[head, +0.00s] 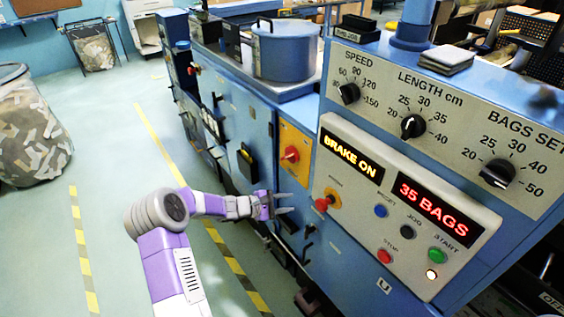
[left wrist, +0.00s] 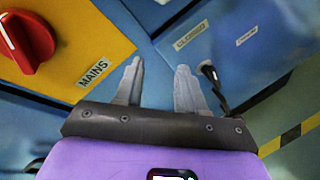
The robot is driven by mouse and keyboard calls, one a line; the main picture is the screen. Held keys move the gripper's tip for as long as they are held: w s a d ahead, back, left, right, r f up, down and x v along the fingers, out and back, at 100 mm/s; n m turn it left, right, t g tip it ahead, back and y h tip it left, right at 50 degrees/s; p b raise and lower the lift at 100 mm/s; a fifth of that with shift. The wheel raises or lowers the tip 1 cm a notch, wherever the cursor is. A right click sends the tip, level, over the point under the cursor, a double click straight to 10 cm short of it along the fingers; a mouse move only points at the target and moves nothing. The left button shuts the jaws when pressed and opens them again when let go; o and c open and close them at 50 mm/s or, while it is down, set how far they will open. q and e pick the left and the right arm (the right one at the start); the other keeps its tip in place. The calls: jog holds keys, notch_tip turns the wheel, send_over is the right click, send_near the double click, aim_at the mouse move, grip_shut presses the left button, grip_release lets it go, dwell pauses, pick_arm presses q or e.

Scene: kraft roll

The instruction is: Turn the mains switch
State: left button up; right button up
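The mains switch (head: 291,153) is a red knob on a yellow-orange plate on the blue machine's side. It also shows in the left wrist view (left wrist: 30,42), cut off at the upper left, with a white pointer line and a MAINS label (left wrist: 94,72) beside it. My left gripper (head: 284,203) is open and empty in front of the machine panel, below the switch in the head view. Its spread fingers (left wrist: 159,72) point at the panel to the right of the plate, apart from the knob. My right gripper is not in view.
A black lever handle (left wrist: 215,88) is close to the right finger in the wrist view. A red emergency knob (head: 324,203) and a control panel with lit displays (head: 434,206) lie right of my gripper. Floor to the left is clear, up to a bag of scraps (head: 32,130).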

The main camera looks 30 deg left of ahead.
aim_at(285, 158)
pick_arm(q)
jog(key=w+a+r+n+t+y, duration=0.1)
jog(key=w+a+r+n+t, duration=0.1)
jog(key=a+r+t, duration=0.5)
jog(key=w+r, duration=0.1)
jog(key=w, duration=0.1)
jog(key=w+r+g, duration=0.1)
jog(key=w, duration=0.1)
jog(key=w+g, duration=0.1)
jog(key=w, duration=0.1)
jog(key=shift+r, duration=0.4)
jog(key=shift+w+d, duration=0.2)
jog(key=shift+w, duration=0.2)
grip_shut()
